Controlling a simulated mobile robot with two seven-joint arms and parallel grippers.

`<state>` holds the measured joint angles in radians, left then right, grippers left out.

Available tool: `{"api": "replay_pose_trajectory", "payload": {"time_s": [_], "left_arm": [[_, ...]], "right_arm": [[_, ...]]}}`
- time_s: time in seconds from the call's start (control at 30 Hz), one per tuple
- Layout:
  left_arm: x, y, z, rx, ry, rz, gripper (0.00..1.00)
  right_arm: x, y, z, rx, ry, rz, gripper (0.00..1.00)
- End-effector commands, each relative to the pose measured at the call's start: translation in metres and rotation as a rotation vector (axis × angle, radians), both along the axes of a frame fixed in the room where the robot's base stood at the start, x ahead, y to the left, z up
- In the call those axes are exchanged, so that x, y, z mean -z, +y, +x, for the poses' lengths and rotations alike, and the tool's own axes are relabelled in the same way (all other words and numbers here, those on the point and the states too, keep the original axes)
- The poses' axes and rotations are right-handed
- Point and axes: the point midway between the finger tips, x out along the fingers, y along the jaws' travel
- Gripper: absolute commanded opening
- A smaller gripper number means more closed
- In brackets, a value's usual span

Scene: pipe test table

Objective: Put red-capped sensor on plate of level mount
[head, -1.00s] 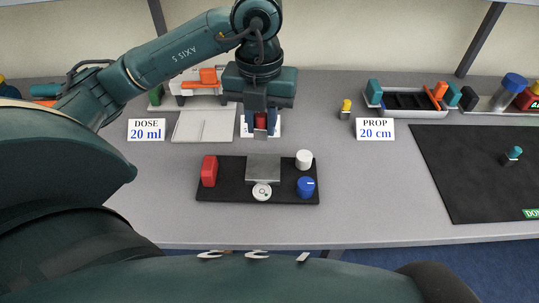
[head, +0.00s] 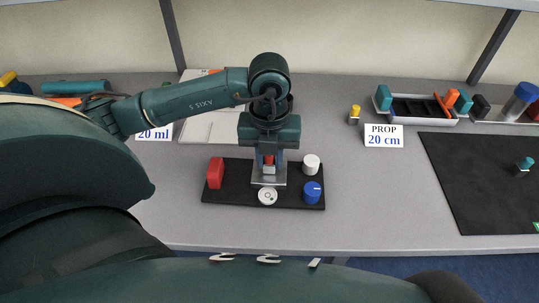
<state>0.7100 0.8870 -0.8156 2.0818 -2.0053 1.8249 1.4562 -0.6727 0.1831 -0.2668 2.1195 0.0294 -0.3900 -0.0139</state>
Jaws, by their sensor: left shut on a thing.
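My left gripper (head: 269,165) is shut on the red-capped sensor (head: 269,169), which shows between its fingers with a red top and a pale lower part. The gripper points down over the grey metal plate (head: 262,182) on the black level mount (head: 228,192). The sensor is over the plate; I cannot tell whether its bottom touches it. The mount also carries a red block (head: 215,173), a white knob (head: 311,164), a blue knob (head: 313,193) and a round white dial (head: 267,197). My right gripper is not in view.
A yellow-capped sensor (head: 354,115) stands behind the PROP sign (head: 384,136). A tray (head: 436,120) with teal and orange parts stands at the back right. A black mat (head: 455,190) with a teal-capped piece (head: 524,167) lies at right. The table in front of the mount is clear.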

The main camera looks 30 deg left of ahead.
Motion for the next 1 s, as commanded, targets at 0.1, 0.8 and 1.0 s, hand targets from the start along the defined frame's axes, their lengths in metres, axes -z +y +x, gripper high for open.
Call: {"api": "replay_pose_trajectory", "payload": {"time_s": [0.1, 0.8, 1.0], "left_arm": [[-0.001, 0.0, 0.0, 0.0, -0.001, 0.0, 0.01], [0.0, 0.0, 0.0, 0.001, 0.0, 0.0, 0.45], [-0.022, 0.0, 0.001, 0.003, -0.005, -0.001, 0.45]], "right_arm": [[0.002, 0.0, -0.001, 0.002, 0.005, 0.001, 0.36], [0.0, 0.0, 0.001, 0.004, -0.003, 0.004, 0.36], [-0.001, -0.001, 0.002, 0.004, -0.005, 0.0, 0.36]]}}
